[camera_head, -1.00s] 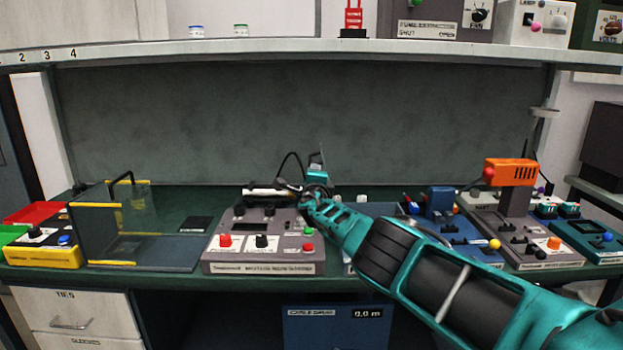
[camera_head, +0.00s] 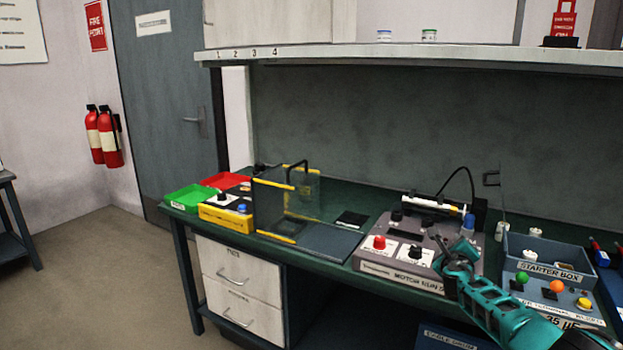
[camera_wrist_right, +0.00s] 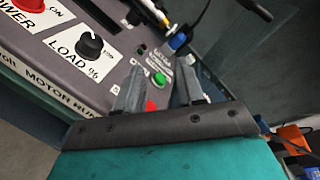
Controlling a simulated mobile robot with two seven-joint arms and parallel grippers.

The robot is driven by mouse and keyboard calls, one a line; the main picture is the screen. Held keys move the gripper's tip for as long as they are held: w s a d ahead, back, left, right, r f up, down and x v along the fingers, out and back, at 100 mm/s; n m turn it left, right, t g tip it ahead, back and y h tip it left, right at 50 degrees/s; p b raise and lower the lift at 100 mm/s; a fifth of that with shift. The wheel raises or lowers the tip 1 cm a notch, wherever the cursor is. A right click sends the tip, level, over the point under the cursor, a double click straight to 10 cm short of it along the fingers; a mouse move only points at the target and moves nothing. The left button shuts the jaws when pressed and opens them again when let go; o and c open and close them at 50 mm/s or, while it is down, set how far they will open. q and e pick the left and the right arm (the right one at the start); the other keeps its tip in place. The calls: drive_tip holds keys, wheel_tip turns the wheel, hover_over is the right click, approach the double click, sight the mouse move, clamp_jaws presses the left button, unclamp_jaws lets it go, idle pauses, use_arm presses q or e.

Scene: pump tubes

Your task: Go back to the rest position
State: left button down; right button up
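My right gripper (camera_head: 450,252) reaches in from the lower right, in front of the right part of the grey motor run box (camera_head: 405,255). In the right wrist view its two fingers (camera_wrist_right: 159,75) stand apart with nothing between them; a green button (camera_wrist_right: 159,77) and a red button (camera_wrist_right: 150,105) on the box show through the gap. The load knob (camera_wrist_right: 90,45) is left of the fingers. Whether the fingertips touch the box is unclear. My left gripper is not in view.
Left of the box are a clear guard with yellow edges (camera_head: 277,178), a yellow control box (camera_head: 226,219), and green (camera_head: 190,197) and red trays. The starter box (camera_head: 550,270) stands close on the right. A shelf (camera_head: 430,53) runs above. Open floor lies left of the bench.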

drive_tip(key=s+a+f+m+g+y, duration=0.3)
drive_tip(key=s+a+f+m+y, duration=0.3)
drive_tip(key=s+a+f+m, duration=1.35)
drive_tip(key=s+m+g+y, duration=0.1)
drive_tip(key=s+m+y, duration=0.1)
drive_tip(key=s+m, duration=1.7)
drive_tip(key=s+r, duration=0.1)
drive_tip(key=s, duration=0.5)
drive_tip(key=shift+m, duration=0.35)
